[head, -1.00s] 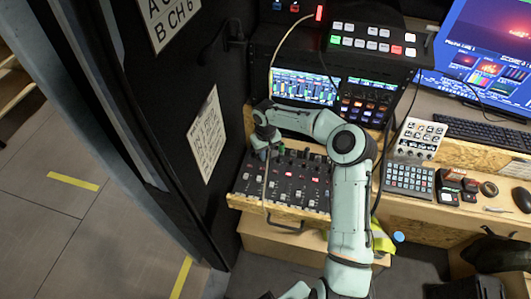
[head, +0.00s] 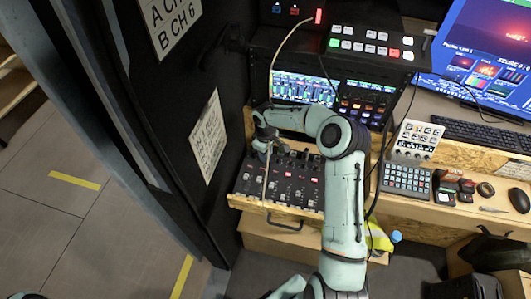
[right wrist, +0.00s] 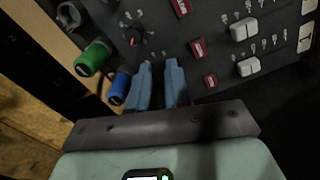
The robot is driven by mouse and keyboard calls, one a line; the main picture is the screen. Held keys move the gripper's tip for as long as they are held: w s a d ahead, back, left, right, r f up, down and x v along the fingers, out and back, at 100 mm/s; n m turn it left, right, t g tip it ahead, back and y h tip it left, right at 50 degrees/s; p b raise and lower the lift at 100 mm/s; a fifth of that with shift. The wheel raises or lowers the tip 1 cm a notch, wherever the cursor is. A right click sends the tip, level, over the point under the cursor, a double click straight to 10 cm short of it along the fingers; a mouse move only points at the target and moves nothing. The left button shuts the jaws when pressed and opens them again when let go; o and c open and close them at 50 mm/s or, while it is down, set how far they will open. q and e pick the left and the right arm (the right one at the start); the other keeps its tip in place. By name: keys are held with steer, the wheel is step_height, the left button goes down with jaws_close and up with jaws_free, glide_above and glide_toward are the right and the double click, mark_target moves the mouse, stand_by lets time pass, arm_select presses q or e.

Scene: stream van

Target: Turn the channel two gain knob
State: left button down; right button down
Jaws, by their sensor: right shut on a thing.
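The mixer panel (head: 249,185) is a dark board of knobs and faders with small red displays, on the wooden desk. My right gripper (head: 264,150) reaches down onto its upper left part. In the right wrist view, the two blue fingers of my right gripper (right wrist: 160,72) are close together against the panel (right wrist: 205,45). They are shut on a small knob, which is mostly hidden between them; I cannot read its label. Another dark knob with an orange mark (right wrist: 134,37) stands uncovered just above and left of the fingertips. My left gripper is not in view.
A green connector (right wrist: 92,58) and a blue connector (right wrist: 120,88) stick out close left of the fingers. White fader caps (right wrist: 243,29) lie to the right. A pale cable hangs in front of the mixer. The black wall (head: 205,80) is close on the left.

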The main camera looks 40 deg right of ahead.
stand_by(0.4)
steer(key=c, duration=1.1)
jaws_free()
steer(key=shift+r, duration=0.1)
step_height(320, 180, up, 13)
steer(key=shift+r, duration=0.1)
